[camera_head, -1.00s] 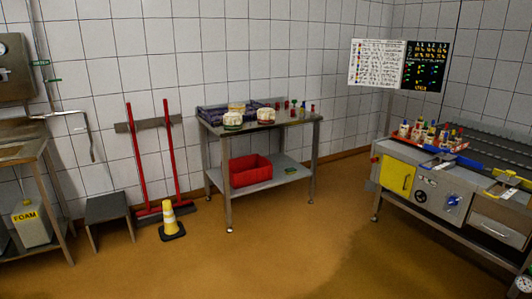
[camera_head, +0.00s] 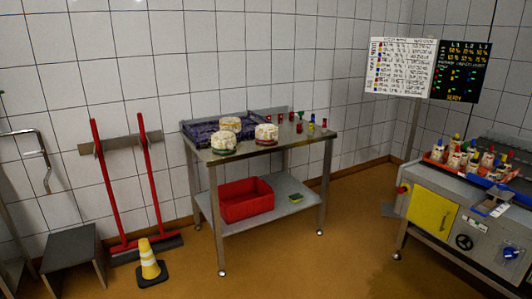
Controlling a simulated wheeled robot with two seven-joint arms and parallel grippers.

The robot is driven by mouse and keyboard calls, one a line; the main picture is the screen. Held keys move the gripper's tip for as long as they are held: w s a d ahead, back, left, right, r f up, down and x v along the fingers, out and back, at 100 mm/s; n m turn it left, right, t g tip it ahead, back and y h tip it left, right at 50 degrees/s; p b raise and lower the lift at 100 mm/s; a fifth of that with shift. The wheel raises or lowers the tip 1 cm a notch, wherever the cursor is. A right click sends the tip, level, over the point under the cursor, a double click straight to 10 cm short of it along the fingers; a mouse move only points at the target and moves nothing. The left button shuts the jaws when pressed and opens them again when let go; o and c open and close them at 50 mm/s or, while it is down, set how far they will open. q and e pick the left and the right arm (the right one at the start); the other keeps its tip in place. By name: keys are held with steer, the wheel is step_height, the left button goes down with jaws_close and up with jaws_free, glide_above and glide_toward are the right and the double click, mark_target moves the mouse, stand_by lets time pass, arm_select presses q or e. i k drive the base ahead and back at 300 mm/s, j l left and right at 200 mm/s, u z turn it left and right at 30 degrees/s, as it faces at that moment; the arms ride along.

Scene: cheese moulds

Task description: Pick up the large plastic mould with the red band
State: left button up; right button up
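Three white round moulds stand on the steel table. The right one (camera_head: 266,134) has what looks like a red band. The front left one (camera_head: 223,144) has a green band at its base. The back one (camera_head: 230,125) looks yellowish and stands near a dark blue crate (camera_head: 200,132). The bands are small, and I cannot read them surely. Neither of my grippers shows in the head view.
A yellow-white cone (camera_head: 149,262) and grey stool (camera_head: 68,250) stand left. A machine (camera_head: 470,225) stands right. Floor in front is free.

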mark_target(265, 133)
steer(key=i, duration=1.6)
steer(key=i+z, duration=0.15)
steer(key=i, duration=0.4)
steer(key=i+j+z, duration=0.15)
steer(key=i, duration=0.35)
steer(key=i+j+z, duration=0.15)
steer(key=i, duration=0.35)
steer(key=i+j+z, duration=0.3)
steer(key=i, duration=0.2)
